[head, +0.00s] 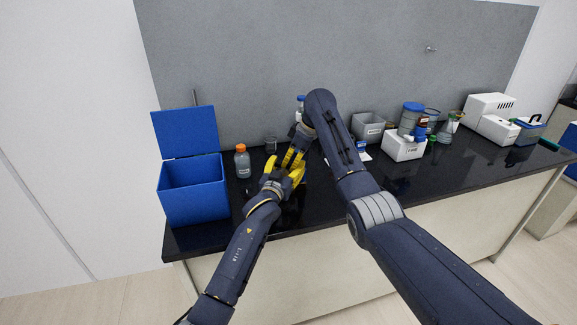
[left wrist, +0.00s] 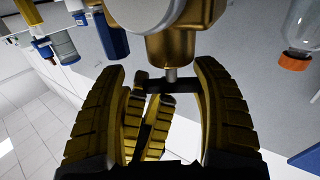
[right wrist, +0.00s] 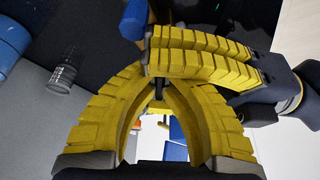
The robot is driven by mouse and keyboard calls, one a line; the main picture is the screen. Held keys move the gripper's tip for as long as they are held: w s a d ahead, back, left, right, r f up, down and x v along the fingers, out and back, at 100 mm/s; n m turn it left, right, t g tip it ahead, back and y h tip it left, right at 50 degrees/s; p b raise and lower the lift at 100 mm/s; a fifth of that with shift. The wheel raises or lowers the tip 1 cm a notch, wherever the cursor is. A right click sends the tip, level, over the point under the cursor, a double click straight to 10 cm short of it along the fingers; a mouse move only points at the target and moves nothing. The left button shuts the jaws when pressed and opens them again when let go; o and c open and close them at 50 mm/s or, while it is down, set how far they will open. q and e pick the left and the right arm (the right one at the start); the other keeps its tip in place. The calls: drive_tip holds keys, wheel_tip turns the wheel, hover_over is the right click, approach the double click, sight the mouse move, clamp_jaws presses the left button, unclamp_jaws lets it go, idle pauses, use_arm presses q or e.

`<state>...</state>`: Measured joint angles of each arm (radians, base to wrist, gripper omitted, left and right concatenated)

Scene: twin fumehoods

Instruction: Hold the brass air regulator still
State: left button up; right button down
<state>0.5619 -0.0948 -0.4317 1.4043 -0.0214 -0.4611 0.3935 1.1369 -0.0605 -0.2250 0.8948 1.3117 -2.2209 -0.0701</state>
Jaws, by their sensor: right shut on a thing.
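The brass air regulator (left wrist: 185,50) fills the top of the left wrist view. A pale round part sits on it, a blue part (left wrist: 112,36) is at its left, and a thin stem runs down to a dark crossbar. My right gripper (right wrist: 157,78) is shut on the dark crossbar piece (right wrist: 158,92). My left gripper (left wrist: 160,72) is open, its fingertips apart on either side of the stem, just short of the brass body. The two grippers cross closely. In the head view the arms and yellow fingers (head: 290,165) hide the regulator.
A blue open-lidded bin (head: 194,203) stands at the bench's left end beside an orange-capped bottle (head: 242,162) and a small beaker (head: 270,145). A grey bin (head: 368,126), a white rack (head: 404,149) and a white instrument (head: 490,105) stand at the right. The front right bench is clear.

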use_arm(q)
drive_tip(key=shift+d+r, duration=0.15)
drive_tip(key=shift+r, duration=0.1)
use_arm(e)
drive_tip(key=shift+f, duration=0.1)
use_arm(q)
drive_tip(key=shift+s, duration=0.15)
use_arm(e)
drive_tip(key=shift+a, duration=0.1)
use_arm(q)
drive_tip(key=shift+s, duration=0.25)
use_arm(e)
drive_tip(key=c, duration=2.2)
unclamp_jaws()
use_arm(q)
drive_tip(key=v, duration=1.1)
drive_tip(key=shift+a+f, duration=0.2)
drive_tip(key=shift+a, duration=0.05)
